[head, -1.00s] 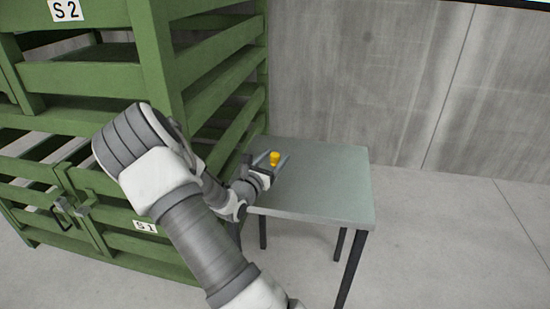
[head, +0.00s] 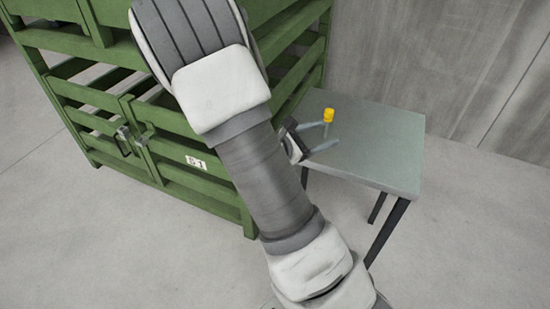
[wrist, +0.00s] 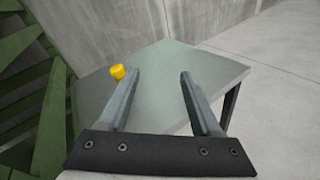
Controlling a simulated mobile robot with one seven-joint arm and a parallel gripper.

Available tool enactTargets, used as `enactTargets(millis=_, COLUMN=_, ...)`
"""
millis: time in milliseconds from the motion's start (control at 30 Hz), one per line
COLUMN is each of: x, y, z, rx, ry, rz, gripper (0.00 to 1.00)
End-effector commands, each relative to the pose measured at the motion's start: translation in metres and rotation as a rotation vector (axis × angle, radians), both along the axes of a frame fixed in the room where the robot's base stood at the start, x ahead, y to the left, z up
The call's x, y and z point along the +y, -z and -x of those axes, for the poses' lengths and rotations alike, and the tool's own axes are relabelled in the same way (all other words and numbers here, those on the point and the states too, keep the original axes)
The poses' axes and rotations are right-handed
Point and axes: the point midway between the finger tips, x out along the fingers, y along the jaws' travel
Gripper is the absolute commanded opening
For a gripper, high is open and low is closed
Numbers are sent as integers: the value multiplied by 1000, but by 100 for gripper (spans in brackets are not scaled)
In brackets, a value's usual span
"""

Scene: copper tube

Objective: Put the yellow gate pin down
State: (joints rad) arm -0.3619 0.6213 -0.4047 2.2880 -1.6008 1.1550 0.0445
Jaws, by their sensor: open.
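The yellow gate pin (head: 328,115) stands on the grey-green table (head: 385,125), near the edge by the green crates. Its yellow head shows; its lower part is hard to make out behind a finger. My gripper (head: 334,133) is open and empty over the table, short of the pin. In the wrist view the pin (wrist: 118,72) is just outside the left finger, not between the two fingers of my gripper (wrist: 160,74). I cannot tell whether that finger touches the pin.
Green slatted crates (head: 172,129) stand left of the table, with a latch (head: 124,137) on the front. A concrete wall (head: 440,60) is behind. The table top is otherwise bare, and the floor in front is clear.

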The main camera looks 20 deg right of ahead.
Motion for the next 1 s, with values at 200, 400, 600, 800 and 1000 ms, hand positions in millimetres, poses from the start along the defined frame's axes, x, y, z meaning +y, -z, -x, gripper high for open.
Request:
enactTargets(millis=200, x=12, y=-23, z=55, rx=-248, ry=267, rz=-278, gripper=66)
enactTargets(millis=400, x=42, y=-36, z=94, rx=-458, ry=470, rz=-545, gripper=66)
enactTargets(millis=600, x=84, y=-51, z=122, rx=-662, ry=635, rz=-823, gripper=66)
enactTargets(millis=800, x=133, y=-76, z=139, rx=-859, ry=753, rz=-1111, gripper=66)
enactTargets(millis=1000, x=181, y=-106, z=151, rx=-1033, ry=824, rz=-1388, gripper=66)
